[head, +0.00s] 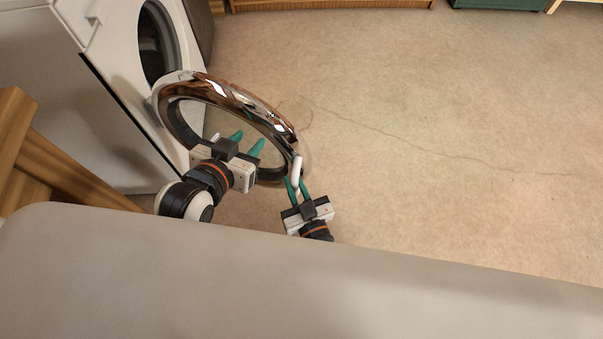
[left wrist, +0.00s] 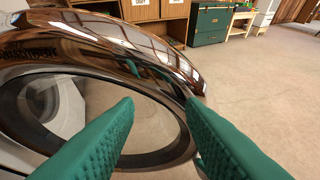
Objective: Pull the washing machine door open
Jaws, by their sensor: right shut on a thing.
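The white washing machine (head: 42,75) stands at the upper left in the head view. Its round door (head: 235,98), a shiny chrome ring around clear glass, is swung out from the dark drum opening (head: 152,45). The door also fills much of the left wrist view (left wrist: 110,38). A pale handle (head: 297,168) sits on the door's free edge. My right gripper (head: 296,183) is shut on this handle. My left gripper (head: 248,141) has its green fingers apart and empty, close to the door. They also show spread in the left wrist view (left wrist: 160,110).
A wooden frame (head: 60,150) stands at the left, near the machine. A wooden cabinet (left wrist: 150,12) and a green chest (left wrist: 211,24) stand at the far wall. The carpeted floor (head: 430,130) to the right of the door is clear.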

